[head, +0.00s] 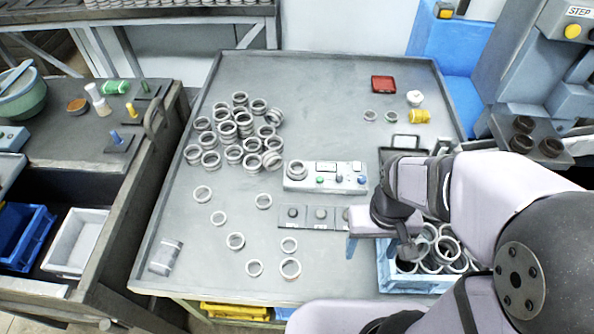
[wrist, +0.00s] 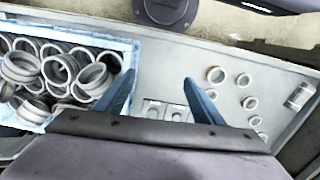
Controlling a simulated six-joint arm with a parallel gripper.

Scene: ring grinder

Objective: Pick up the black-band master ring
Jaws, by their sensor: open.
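I cannot make out a black band on any ring, so I cannot tell which is the black-band master ring. Two small rings, one at the left (head: 370,115) and one at the right (head: 391,116), lie apart near the table's back right. Another ring (head: 297,170) sits on the gauge box (head: 325,184). My gripper (wrist: 157,88) is open and empty, above the table between the blue crate and the loose rings.
A blue crate (head: 388,280) full of rings stands beside my gripper. A heap of rings (head: 235,130) lies back left, with several loose rings (head: 235,241) in front. A red tray (head: 383,84), yellow piece (head: 419,116) and white piece (head: 415,97) are at the back right.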

